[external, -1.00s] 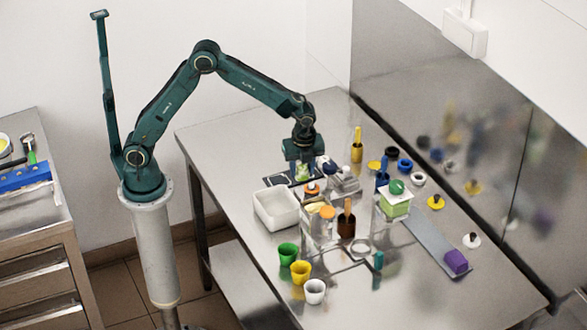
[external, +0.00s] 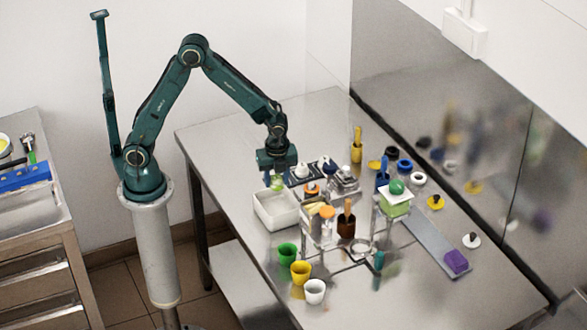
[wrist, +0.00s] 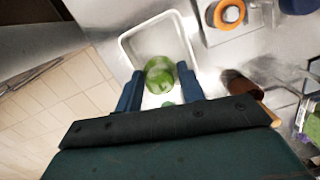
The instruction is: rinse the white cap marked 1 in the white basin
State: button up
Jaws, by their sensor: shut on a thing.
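My gripper (external: 277,172) is shut on a green rounded thing (external: 277,183), held just above the far part of the white basin (external: 276,221). In the wrist view, the green thing (wrist: 160,74) sits between my two blue fingers, over the basin (wrist: 133,46). It looks glossy and partly clear, with a pale top. I see no mark on it. A small white knobbed piece (external: 303,172) stands on the dark tray right of my gripper. A white cap-like piece with a dark knob (external: 472,240) lies at the far right. No number 1 is readable on either.
Green (external: 288,253), yellow (external: 301,272) and white (external: 315,291) cups stand in front of the basin. A clear stand, a brown cup with a wooden handle (external: 346,223) and an orange ring (wrist: 229,13) are close to its right. The table's left edge is clear.

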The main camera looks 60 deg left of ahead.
jog(key=shift+f, duration=5.05)
jog(key=shift+r, duration=0.1)
jog(key=shift+r, duration=3.9)
jog(key=shift+r, duration=0.15)
jog(key=shift+r, duration=1.85)
